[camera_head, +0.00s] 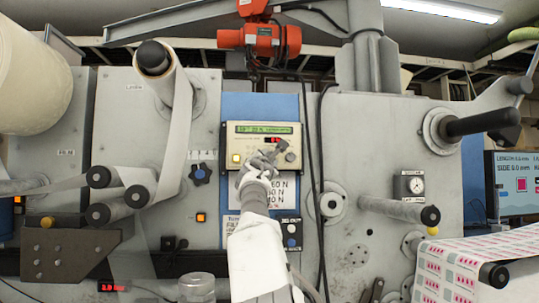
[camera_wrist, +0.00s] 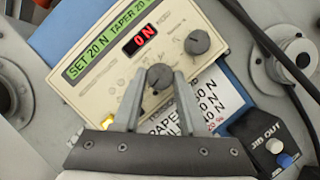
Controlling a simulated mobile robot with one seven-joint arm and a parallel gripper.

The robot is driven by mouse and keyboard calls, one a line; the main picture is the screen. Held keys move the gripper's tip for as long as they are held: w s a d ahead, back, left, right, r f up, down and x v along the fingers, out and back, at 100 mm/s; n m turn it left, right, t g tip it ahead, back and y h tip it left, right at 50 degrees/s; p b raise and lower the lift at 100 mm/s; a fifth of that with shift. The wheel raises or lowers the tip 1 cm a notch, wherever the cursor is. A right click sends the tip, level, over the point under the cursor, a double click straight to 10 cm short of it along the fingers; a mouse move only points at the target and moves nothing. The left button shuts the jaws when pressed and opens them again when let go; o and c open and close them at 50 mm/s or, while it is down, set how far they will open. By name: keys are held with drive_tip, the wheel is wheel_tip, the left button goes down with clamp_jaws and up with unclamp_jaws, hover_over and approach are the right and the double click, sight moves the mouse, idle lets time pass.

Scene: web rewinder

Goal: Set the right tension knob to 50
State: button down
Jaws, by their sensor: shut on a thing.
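The tension control panel (camera_head: 236,143) is a cream box on the blue column. In the wrist view, its green display (camera_wrist: 105,47) reads SET 20 N and TAPER 20, cut off at the edge. A red display (camera_wrist: 140,39) reads 0 N. Two dark round knobs show on the panel. My gripper (camera_wrist: 160,84) has its fingers on both sides of the left knob (camera_wrist: 159,75), shut on it. The right knob (camera_wrist: 197,42) stands free, up and right of the fingers, and also shows in the head view (camera_head: 291,156). My gripper (camera_head: 263,165) hides the left knob there.
A white label (camera_wrist: 203,103) with N values is partly covered below the panel. A box with a blue knob (camera_head: 291,241) is lower right. Dark cables (camera_head: 314,190) hang right of the panel. A roller (camera_head: 395,209) sticks out farther right.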

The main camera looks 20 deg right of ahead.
drive_tip(key=m+p, duration=0.1)
drive_tip(key=m+g+p, duration=0.1)
drive_tip(key=m, duration=0.1)
drive_tip(key=m+g+p, duration=0.1)
drive_tip(key=m, duration=0.1)
drive_tip(key=shift+r+h, duration=0.3)
drive_tip(key=shift+h, duration=0.1)
drive_tip(key=shift+m+g+p, duration=0.3)
drive_tip(key=shift+m+g, duration=0.5)
drive_tip(key=shift+m, duration=1.1)
drive_tip(key=shift+a+f+m+y, duration=0.1)
drive_tip(key=shift+m+y, duration=0.2)
drive_tip(key=shift+c, duration=2.2)
unclamp_jaws()
